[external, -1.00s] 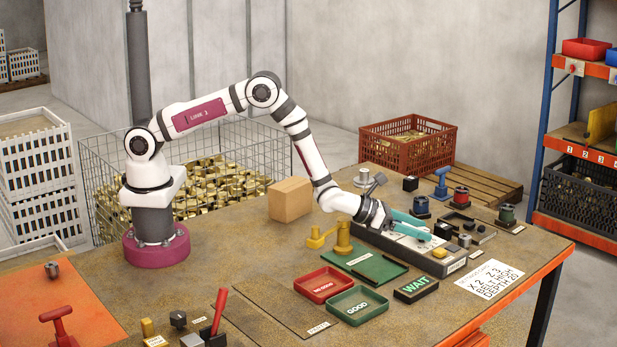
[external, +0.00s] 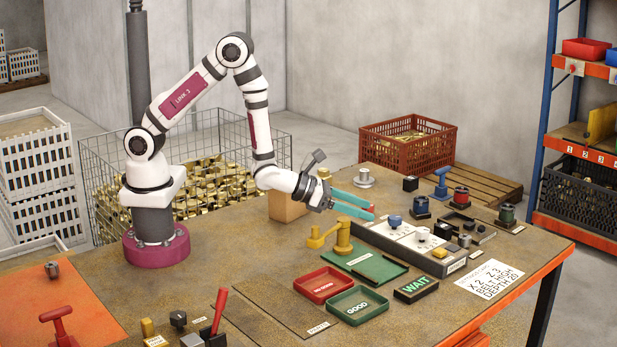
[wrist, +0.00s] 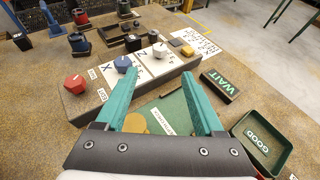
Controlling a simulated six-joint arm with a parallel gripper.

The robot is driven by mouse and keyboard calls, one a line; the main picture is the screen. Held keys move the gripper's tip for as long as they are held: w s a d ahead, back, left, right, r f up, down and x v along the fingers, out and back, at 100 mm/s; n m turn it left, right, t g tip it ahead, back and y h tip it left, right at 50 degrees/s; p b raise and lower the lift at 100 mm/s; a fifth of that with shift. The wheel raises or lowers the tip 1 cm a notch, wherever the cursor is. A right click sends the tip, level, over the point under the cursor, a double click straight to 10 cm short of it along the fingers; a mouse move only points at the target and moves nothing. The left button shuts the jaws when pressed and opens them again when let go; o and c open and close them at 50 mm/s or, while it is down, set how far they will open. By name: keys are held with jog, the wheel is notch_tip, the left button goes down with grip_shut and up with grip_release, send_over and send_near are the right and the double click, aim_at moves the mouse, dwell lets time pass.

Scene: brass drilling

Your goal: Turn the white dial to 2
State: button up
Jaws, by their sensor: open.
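The white dial (external: 422,234) sits on a white plate on the grey control box (external: 455,268), right of a blue dial (external: 395,221).
A red knob (wrist: 73,83) sits at the box's near end in the wrist view. A yellow block (external: 440,253) is beside the white dial. Green mat (external: 372,263), red tray (external: 323,285), green tray (external: 358,306) and WAIT block (external: 416,288) stand in front. A cardboard box (external: 285,207) is behind my wrist.

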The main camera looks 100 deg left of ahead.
jog(key=shift+s+r, duration=0.2)
jog(key=shift+s, duration=0.2)
jog(key=n+y, duration=0.1)
jog(key=y, duration=0.1)
send_near(421, 230)
jog(key=x, duration=0.9)
jog(key=shift+c, duration=0.3)
